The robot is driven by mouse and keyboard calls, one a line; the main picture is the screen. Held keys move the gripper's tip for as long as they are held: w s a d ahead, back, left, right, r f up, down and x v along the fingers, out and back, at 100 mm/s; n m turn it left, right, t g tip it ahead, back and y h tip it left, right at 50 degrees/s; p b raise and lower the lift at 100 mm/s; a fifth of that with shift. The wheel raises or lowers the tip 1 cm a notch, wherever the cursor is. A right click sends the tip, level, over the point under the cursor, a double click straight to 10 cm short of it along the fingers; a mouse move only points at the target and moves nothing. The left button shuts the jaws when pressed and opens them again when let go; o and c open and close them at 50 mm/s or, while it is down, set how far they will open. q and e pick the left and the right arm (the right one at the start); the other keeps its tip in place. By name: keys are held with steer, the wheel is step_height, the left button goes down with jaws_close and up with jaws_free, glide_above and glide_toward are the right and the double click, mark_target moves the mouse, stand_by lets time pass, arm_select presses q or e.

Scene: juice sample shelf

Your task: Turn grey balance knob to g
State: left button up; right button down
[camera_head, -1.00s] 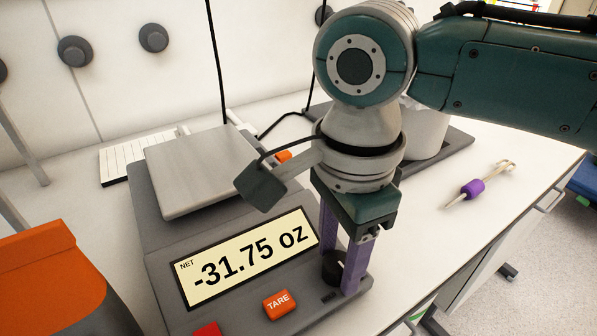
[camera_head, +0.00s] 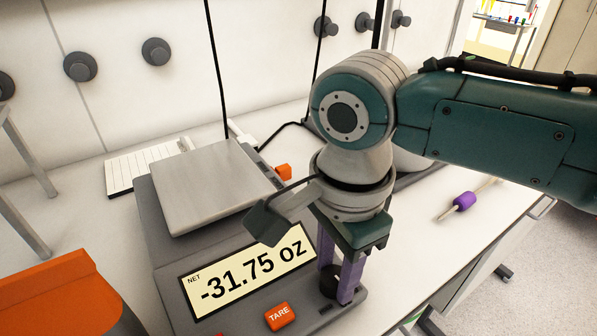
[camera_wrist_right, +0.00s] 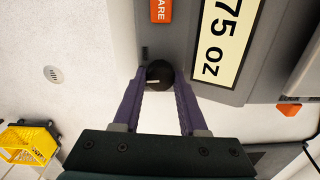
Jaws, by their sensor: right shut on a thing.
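The grey balance (camera_head: 165,262) stands on the bench with a bare square pan (camera_head: 205,185). Its display (camera_head: 250,270) reads "NET -31.75 oz". The dark round knob (camera_head: 328,283) sits at the right end of the display; it also shows in the right wrist view (camera_wrist_right: 160,74) with a light pointer mark. My right gripper (camera_head: 338,290) points down, its purple fingers shut on the knob from both sides. In the right wrist view the fingertips (camera_wrist_right: 160,80) flank the knob. My left gripper is not in view.
An orange TARE button (camera_head: 279,317) lies left of the knob. An orange container (camera_head: 55,290) stands at the front left. A purple-handled tool (camera_head: 463,201) lies on the bench to the right. A white keyboard-like object (camera_head: 142,165) lies behind the balance.

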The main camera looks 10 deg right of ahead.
mark_target(335, 275)
steer(key=n+p, duration=0.1)
steer(key=p, duration=0.3)
steer(key=shift+s+a+r+n, duration=0.1)
steer(key=shift+r+n, duration=0.25)
steer(key=shift+n, duration=0.05)
steer(key=shift+f+n+p, duration=0.2)
steer(key=shift+n+p, duration=0.15)
steer(key=shift+n, duration=0.45)
arm_select(q)
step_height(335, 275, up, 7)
steer(key=shift+p, duration=0.45)
arm_select(e)
steer(key=shift+f+n, duration=0.1)
steer(key=shift+n, duration=2.2)
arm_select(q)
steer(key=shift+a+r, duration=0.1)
arm_select(e)
steer(key=c, duration=0.7)
jaws_free()
steer(key=shift+c, duration=0.2)
steer(key=shift+r+p, duration=0.3)
steer(key=shift+r, duration=0.05)
arm_select(q)
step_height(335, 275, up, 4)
steer(key=p, duration=0.3)
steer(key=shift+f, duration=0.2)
arm_select(e)
step_height(335, 275, up, 9)
